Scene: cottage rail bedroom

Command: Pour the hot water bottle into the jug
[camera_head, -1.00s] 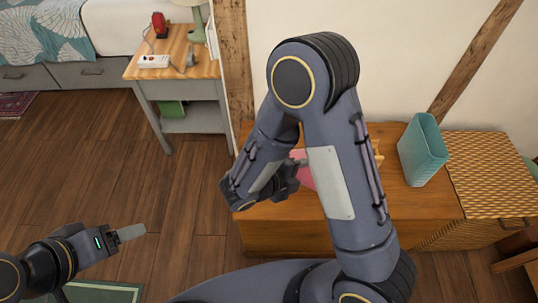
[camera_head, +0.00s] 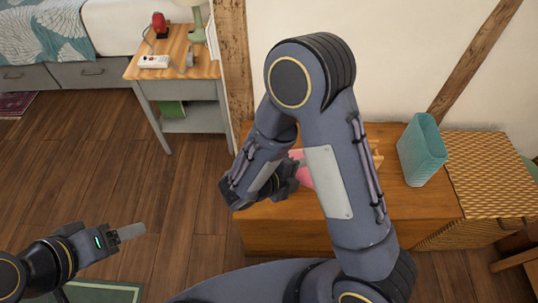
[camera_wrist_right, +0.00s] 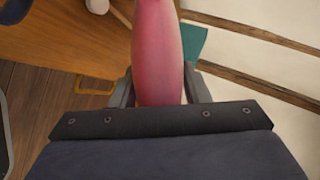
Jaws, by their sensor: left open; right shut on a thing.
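The pink hot water bottle (camera_wrist_right: 158,50) is held between the fingers of my right gripper (camera_wrist_right: 160,88) and extends up out of the wrist view. In the head view only a small pink part of the bottle (camera_head: 304,172) shows, above the wooden chest; my right arm hides the rest. I cannot make out a jug for certain; a pale rounded thing (camera_wrist_right: 97,5) is cut off at the top of the wrist view. My left gripper (camera_head: 132,232) is open and empty over the floor at lower left, far from the bottle.
A teal open-topped container (camera_head: 422,152) stands on the wooden chest (camera_head: 420,203), beside a woven surface (camera_head: 485,170). A bedside table (camera_head: 185,68) with a red object, a white power strip and a lamp stands at upper left. The floor between is clear.

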